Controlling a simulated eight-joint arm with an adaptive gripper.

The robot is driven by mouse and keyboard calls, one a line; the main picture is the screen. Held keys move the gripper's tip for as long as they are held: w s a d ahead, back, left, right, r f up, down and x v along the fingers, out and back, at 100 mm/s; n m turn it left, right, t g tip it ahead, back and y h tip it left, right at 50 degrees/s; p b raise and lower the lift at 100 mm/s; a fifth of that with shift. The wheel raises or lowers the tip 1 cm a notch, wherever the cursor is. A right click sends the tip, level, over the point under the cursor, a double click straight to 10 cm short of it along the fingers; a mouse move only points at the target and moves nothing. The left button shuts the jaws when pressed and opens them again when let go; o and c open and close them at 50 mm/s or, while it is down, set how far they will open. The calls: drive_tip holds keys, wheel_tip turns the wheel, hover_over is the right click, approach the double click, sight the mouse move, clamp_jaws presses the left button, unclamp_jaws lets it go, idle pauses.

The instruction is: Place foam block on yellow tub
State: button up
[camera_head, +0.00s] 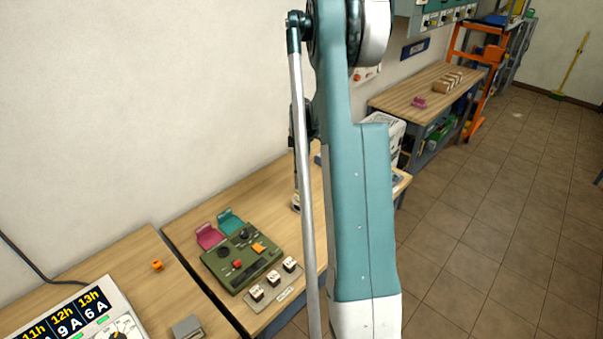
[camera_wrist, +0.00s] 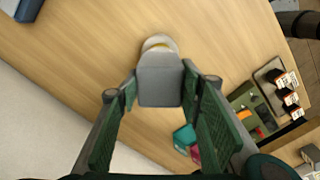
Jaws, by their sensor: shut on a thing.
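A grey foam block (camera_wrist: 160,88) is between the fingertips of my gripper (camera_wrist: 160,80) in the wrist view, and the gripper is shut on it. Beyond the block is a round, pale thing with a yellowish band (camera_wrist: 157,41), likely the yellow tub, on the wooden tabletop. The block hides part of it. I cannot tell whether the block touches it. In the head view my own arm hides the block and most of the gripper.
On the bench, a green control panel (camera_head: 218,266) has a magenta piece (camera_head: 208,237) and a teal piece (camera_head: 231,221) beside it. A plate with several white-and-black switches (camera_head: 272,281) lies in front. A blue-grey object (camera_wrist: 22,9) shows at the wrist view's top left.

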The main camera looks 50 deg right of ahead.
drive_tip(key=shift+f, duration=0.15)
drive_tip(key=o, duration=0.8)
drive_tip(key=shift+r, duration=0.25)
wheel_tip(320, 180, up, 12)
drive_tip(key=shift+f, duration=0.1)
idle(0.7)
drive_tip(key=shift+a, duration=0.1)
